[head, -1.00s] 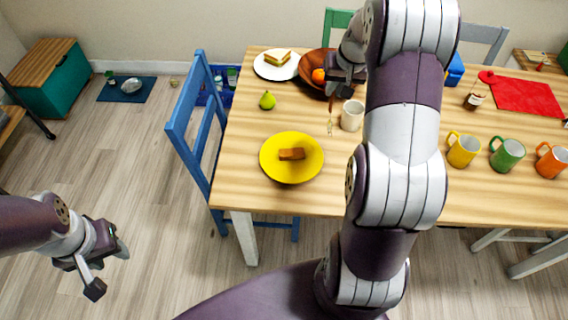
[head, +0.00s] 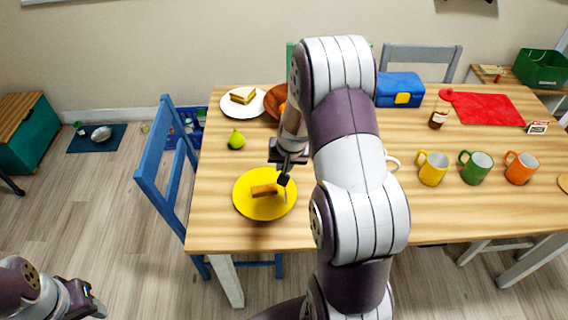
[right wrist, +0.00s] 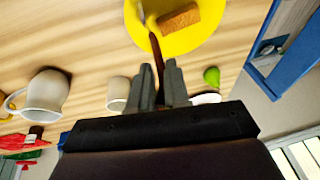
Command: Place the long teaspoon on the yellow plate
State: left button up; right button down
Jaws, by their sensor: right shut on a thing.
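The yellow plate (head: 245,205) lies near the table's front left, with a brown bar-shaped piece of food (head: 264,190) on it. My right gripper (head: 285,175) is at the plate's far right edge, shut on the long teaspoon (right wrist: 154,45). In the right wrist view the spoon's brown handle comes out between the two fingertips and its far end overlaps the yellow plate (right wrist: 190,45). The spoon seems held above the plate; contact is not clear.
A green pear (head: 236,139), a white plate with a sandwich (head: 243,95) and a wooden bowl (head: 274,98) stand behind. A white mug (right wrist: 48,90) is mostly hidden by my arm in the head view. Yellow, green and orange mugs stand right. A blue chair (head: 170,165) is left.

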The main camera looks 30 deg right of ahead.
jog(key=c, duration=1.5)
grip_release()
jog(key=shift+f, duration=0.15)
jog(key=o, duration=0.4)
jog(key=shift+r, duration=0.45)
jog(key=d+v, duration=0.1)
jog(key=v, duration=1)
jog(key=s+a+f+n+g, duration=0.1)
jog(key=s+a+n, duration=0.2)
jog(key=s+a, duration=0.2)
jog(key=s+a+f+n+g, duration=0.1)
jog(key=s+a+f+n, duration=0.1)
jog(key=s+a, duration=0.4)
jog(key=a+n, duration=0.1)
jog(key=a, duration=0.3)
jog(key=shift+s+a+n+y+p, duration=0.15)
jog(key=shift+a+n+y+p, duration=0.15)
jog(key=shift+n+p, duration=0.1)
